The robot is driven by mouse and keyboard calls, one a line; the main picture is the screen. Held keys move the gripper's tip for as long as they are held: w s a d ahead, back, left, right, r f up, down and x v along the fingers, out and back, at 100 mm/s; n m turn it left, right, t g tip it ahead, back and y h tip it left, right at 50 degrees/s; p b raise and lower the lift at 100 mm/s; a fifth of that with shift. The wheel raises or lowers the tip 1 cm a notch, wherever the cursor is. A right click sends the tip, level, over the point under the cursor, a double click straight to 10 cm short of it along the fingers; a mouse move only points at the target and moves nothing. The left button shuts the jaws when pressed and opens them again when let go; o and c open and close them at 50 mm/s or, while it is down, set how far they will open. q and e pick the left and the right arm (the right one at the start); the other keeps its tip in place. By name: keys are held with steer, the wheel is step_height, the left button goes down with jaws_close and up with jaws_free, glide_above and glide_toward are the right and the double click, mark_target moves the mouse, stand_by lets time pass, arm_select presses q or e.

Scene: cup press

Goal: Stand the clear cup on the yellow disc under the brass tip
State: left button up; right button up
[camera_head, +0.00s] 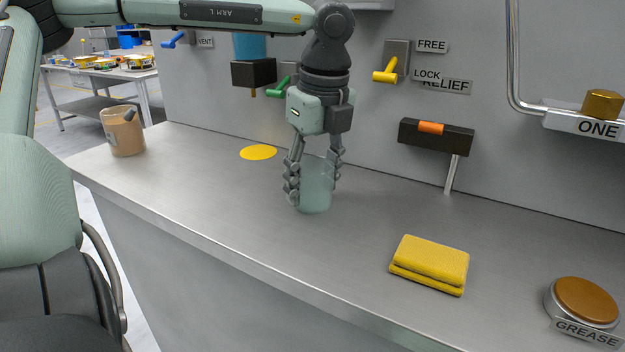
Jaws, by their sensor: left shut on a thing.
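The clear cup (316,186) is a pale greenish, see-through tumbler. It stands upright between the fingers of my left gripper (314,178), which points down and is shut on it. Whether the cup's base touches the counter or hangs just above it, I cannot tell. The yellow disc (258,152) lies flat and bare on the counter, to the left of the cup and further back. The brass tip (253,93) points down from a dark block under a blue cylinder on the wall, above the disc. My right gripper is not in view.
A hammer (436,139) leans at the wall, which carries green and yellow levers. The counter (215,182) between cup and disc is clear.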

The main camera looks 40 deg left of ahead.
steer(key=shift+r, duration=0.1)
arm_select(q)
steer(key=shift+f, duration=0.15)
steer(key=o, duration=0.9)
steer(key=shift+o, duration=0.8)
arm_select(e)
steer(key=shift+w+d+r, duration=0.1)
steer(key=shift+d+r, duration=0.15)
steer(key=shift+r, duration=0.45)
